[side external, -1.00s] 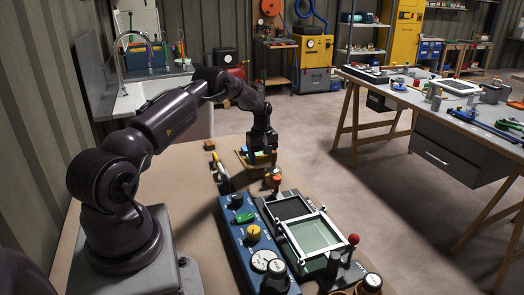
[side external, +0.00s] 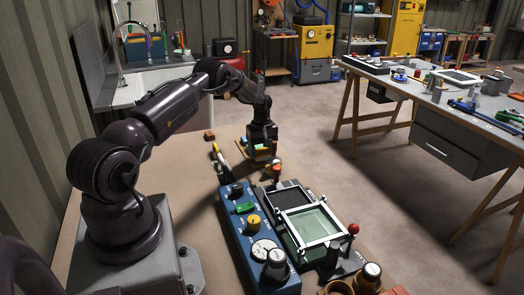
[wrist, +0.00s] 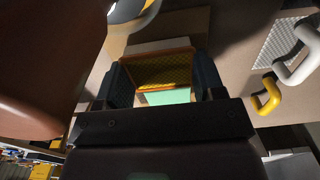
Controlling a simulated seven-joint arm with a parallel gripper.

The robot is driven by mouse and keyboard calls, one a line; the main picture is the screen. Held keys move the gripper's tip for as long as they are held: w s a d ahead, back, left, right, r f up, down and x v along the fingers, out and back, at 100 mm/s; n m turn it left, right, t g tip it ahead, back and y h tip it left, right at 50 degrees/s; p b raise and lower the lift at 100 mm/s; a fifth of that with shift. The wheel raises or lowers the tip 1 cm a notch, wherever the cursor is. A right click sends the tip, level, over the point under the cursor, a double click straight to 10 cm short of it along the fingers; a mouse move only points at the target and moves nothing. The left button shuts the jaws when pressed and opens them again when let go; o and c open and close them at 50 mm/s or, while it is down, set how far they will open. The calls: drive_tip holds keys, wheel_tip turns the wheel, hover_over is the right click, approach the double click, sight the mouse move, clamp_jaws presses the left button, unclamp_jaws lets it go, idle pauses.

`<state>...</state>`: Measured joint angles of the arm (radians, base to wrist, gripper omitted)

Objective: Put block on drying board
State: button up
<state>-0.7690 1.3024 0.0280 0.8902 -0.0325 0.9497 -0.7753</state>
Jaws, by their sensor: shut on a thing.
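My gripper (side external: 262,146) points down at the far end of the brown table in the side view. In the wrist view my gripper (wrist: 165,85) is shut on the block (wrist: 160,72), which has an orange-brown edge and a dark yellow face between the fingers. A teal and white patch shows beside it; I cannot tell whether it is part of the block. In the side view a tan board (side external: 256,158) lies just below the fingers, probably the drying board. The fingers hide most of the block there, and I cannot tell whether it touches the board.
A blue control box (side external: 252,240) with knobs and a framed screen press (side external: 312,225) stand nearer the camera. A small brown block (side external: 209,135) lies left of my gripper. Tools with yellow handles (side external: 216,150) lie between. The right workbench (side external: 430,105) stands apart.

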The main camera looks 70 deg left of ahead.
drive_tip(key=shift+f, duration=0.5)
idle(0.4)
drive_tip(key=o, duration=0.9)
drive_tip(key=shift+o, duration=0.2)
wheel_tip(320, 180, up, 12)
drive_tip(key=s+d+r+m, duration=0.3)
drive_tip(key=d+r+m, duration=0.3)
drive_tip(key=d, duration=0.5)
drive_tip(key=s+d+r+m, duration=0.4)
drive_tip(key=d+r+m, duration=0.1)
drive_tip(key=d+r, duration=0.5)
drive_tip(key=s+d+r+m+t, duration=0.2)
drive_tip(key=s+d, duration=0.4)
drive_tip(key=d, duration=0.3)
drive_tip(key=s+d+r+m+t, duration=0.3)
drive_tip(key=s+d+r+m, duration=0.1)
drive_tip(key=s+d, duration=0.3)
drive_tip(key=shift+d+m+t, duration=0.3)
drive_tip(key=shift+d+m, duration=0.2)
drive_tip(key=shift+d, duration=0.6)
